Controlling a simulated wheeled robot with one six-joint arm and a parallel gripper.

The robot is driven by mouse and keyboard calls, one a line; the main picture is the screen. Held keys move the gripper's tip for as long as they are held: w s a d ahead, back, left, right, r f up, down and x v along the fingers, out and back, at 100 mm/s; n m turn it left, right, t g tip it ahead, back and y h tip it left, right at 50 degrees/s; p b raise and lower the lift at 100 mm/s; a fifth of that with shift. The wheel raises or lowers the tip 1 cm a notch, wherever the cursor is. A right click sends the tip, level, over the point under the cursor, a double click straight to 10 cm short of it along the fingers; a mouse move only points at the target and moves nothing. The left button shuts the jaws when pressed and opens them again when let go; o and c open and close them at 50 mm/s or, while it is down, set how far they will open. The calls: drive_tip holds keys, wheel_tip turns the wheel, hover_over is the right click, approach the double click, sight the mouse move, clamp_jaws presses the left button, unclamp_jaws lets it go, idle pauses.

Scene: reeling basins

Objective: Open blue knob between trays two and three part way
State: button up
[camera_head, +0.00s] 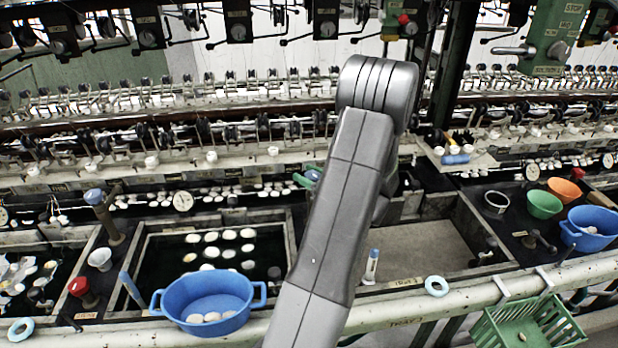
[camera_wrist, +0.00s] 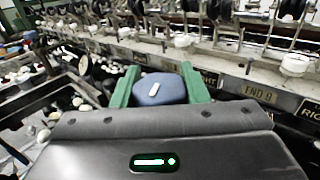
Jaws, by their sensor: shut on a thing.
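In the wrist view the blue knob (camera_wrist: 158,93), with a white mark on its top, sits between the two green fingers of my gripper (camera_wrist: 160,80). The fingers are shut on its sides. In the head view a bit of the blue knob (camera_head: 314,175) and of my gripper (camera_head: 305,180) shows left of my grey arm, which hides most of both. They are near the divide between a dark-water basin (camera_head: 143,262) with pale cocoons and a grey-brown basin (camera_head: 425,246). The knob's stem is hidden.
Another blue knob (camera_head: 93,196) and a red knob (camera_head: 79,287) stand at left. A blue tub (camera_head: 208,297) rests on the front edge. Green (camera_head: 544,205) and orange (camera_head: 565,190) bowls and a blue basin (camera_head: 590,228) are at right. Machinery lines the back.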

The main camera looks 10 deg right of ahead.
drive_tip(key=shift+s+a+n+g+y, duration=0.1)
drive_tip(key=shift+n+g+y, duration=1.2)
drive_tip(key=shift+g+y, duration=0.15)
drive_tip(key=shift+g, duration=0.25)
drive_tip(key=shift+r, duration=0.1)
drive_tip(key=o, duration=1)
drive_tip(key=shift+c, duration=0.2)
drive_tip(key=b+v, duration=0.3)
drive_tip(key=v, duration=1)
drive_tip(key=shift+s+d, duration=0.2)
drive_tip(key=shift+d, duration=0.1)
